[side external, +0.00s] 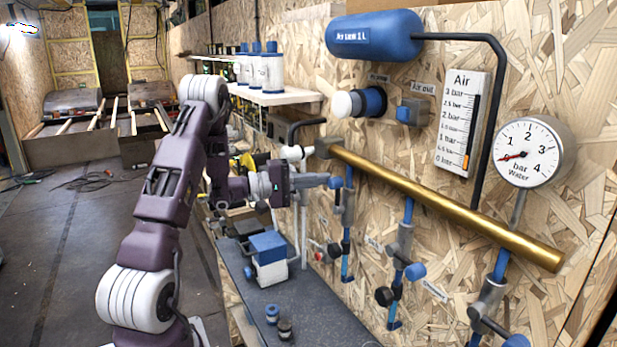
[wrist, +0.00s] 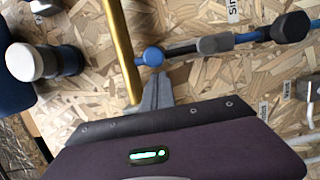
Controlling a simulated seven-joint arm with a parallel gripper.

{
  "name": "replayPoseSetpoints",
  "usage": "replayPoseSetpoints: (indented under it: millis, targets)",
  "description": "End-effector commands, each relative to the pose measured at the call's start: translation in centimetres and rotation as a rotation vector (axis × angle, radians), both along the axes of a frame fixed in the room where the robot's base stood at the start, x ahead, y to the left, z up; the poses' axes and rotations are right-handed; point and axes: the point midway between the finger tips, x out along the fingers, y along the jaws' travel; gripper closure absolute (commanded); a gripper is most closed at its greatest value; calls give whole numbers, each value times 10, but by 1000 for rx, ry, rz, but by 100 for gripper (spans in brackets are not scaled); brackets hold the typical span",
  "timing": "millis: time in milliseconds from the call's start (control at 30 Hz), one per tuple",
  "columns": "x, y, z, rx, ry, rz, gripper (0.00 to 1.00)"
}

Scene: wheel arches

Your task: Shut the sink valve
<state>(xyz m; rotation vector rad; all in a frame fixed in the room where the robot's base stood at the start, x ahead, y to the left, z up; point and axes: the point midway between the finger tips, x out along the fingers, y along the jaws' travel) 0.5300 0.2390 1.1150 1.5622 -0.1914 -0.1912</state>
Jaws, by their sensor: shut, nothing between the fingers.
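The likely sink valve is on the vertical blue pipe (side external: 346,262) below the left end of the brass pipe, with a grey body (wrist: 215,44), a blue knob (side external: 335,183) and a black knob (side external: 334,250). The wrist view shows its blue knob (wrist: 152,56), black knob (wrist: 290,27) and a cut-off label starting "Sin" (wrist: 232,10) beside it. My gripper (side external: 322,180) is shut and empty, its tips (wrist: 157,76) right by the blue knob. I cannot tell whether they touch it.
The brass pipe (side external: 450,207) runs along the wall just above the knob. Further valves (side external: 405,240) hang to the right. A water gauge (side external: 527,153) reads near zero. A blue air tank (side external: 375,36) is above. A bench (side external: 310,305) with a blue-white box (side external: 268,255) lies below.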

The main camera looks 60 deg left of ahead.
Motion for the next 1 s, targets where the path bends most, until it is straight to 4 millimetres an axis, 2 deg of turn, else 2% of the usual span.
replayPoseSetpoints:
  millis: [567,767,1000]
  targets:
    - [0,-6,1,30,0,-2,100]
    - [0,-13,4,109,1,-3,100]
    - [0,-29,8,306,0,-4,100]
